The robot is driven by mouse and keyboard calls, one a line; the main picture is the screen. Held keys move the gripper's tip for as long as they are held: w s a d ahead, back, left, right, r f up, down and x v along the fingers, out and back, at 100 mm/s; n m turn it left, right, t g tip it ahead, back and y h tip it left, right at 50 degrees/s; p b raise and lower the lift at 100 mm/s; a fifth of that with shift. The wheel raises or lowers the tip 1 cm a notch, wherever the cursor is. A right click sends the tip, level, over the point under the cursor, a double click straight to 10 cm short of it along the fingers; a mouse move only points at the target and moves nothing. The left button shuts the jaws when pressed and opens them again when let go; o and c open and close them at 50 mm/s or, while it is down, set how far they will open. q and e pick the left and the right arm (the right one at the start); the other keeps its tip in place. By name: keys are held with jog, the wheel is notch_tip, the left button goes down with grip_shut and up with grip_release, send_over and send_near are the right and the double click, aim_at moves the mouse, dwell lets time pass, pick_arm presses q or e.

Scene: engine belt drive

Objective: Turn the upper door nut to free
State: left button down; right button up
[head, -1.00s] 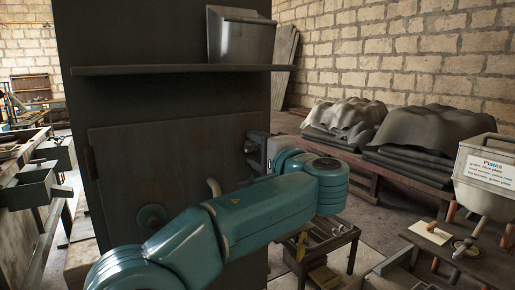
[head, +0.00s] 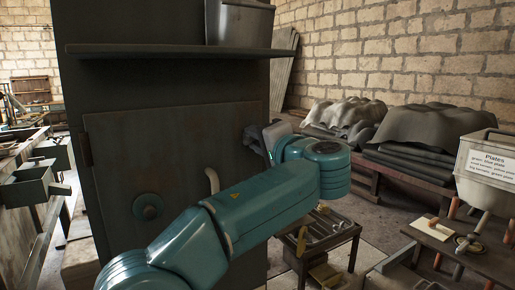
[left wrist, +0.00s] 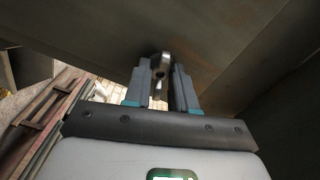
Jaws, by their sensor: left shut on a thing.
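The dark metal door (head: 185,150) is flat against the tall cabinet. My left gripper (head: 256,139) is at the door's right edge, in its upper part, and tilted. In the left wrist view its two fingers (left wrist: 160,85) are shut on a small shiny metal piece, the upper door nut (left wrist: 161,66), close to the dark metal surface. In the head view the gripper hides the nut. I cannot tell how far the nut has turned. My right gripper is not in view.
A pale curved handle (head: 212,180) and a round knob (head: 148,206) are on the door. A shelf (head: 160,50) juts out above it, with a metal bin (head: 240,22) on top. A low tool table (head: 322,238) stands beneath my left wrist.

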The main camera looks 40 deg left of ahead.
pick_arm(q)
jog(key=n+b, duration=0.1)
jog(key=n, duration=0.1)
jog(key=n+b, duration=0.1)
jog(key=shift+f+n, duration=0.2)
jog(key=shift+n, duration=0.2)
jog(key=shift+r+n+b, duration=0.15)
jog(key=shift+n+b, duration=2.35)
jog(key=shift+n, duration=3)
jog(key=c, duration=0.9)
grip_release()
